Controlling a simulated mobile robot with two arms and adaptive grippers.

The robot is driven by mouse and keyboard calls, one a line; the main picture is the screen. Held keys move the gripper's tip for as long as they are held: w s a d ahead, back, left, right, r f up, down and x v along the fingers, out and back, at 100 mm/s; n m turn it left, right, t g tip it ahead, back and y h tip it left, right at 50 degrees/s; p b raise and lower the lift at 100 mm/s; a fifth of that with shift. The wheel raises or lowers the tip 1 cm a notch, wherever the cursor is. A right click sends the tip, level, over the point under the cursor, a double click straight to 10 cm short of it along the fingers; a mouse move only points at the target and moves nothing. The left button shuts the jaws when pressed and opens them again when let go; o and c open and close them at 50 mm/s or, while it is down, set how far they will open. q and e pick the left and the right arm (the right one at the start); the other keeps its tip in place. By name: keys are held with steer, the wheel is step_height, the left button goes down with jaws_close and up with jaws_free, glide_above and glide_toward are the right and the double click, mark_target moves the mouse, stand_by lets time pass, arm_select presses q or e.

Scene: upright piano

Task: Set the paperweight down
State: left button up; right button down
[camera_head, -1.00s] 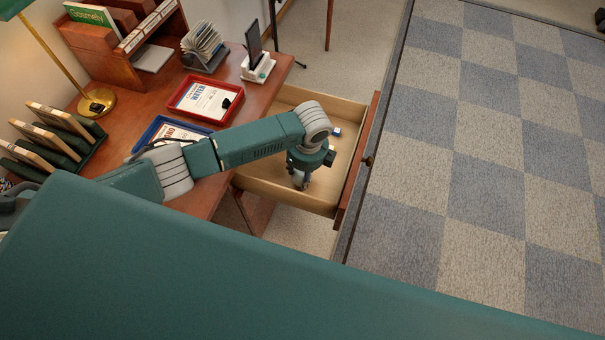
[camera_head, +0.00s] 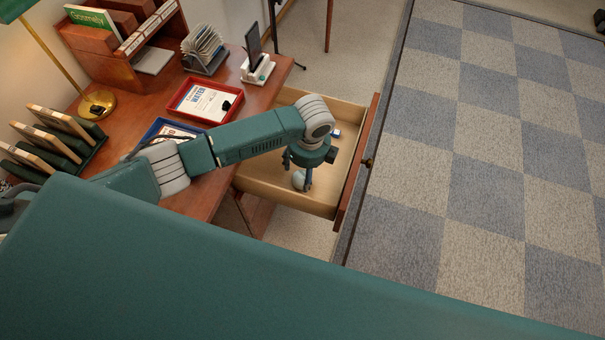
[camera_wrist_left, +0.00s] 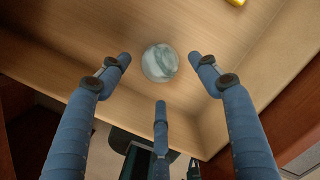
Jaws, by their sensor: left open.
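The paperweight is a clear glass ball with pale green-white swirls. It rests on the wooden floor of the open drawer (camera_head: 322,197), near its front left corner in the head view (camera_head: 298,180). In the left wrist view the paperweight (camera_wrist_left: 160,63) sits between the spread fingertips, with visible gaps around it. My left gripper (camera_head: 304,174) points down into the drawer over the paperweight. It is open, and its three blue fingers show apart in the left wrist view (camera_wrist_left: 160,78). My right gripper is not in view.
A small blue and white object (camera_head: 337,132) lies farther back in the drawer. The drawer walls stand close around the gripper. A red tray (camera_head: 177,101), a blue tray (camera_head: 147,135) and a phone stand (camera_head: 258,70) are on the desk (camera_head: 130,103).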

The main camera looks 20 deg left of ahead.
arm_select(q)
step_height(320, 180, up, 8)
steer(key=shift+s+d, duration=0.35)
steer(key=shift+d, duration=0.1)
stand_by(0.3)
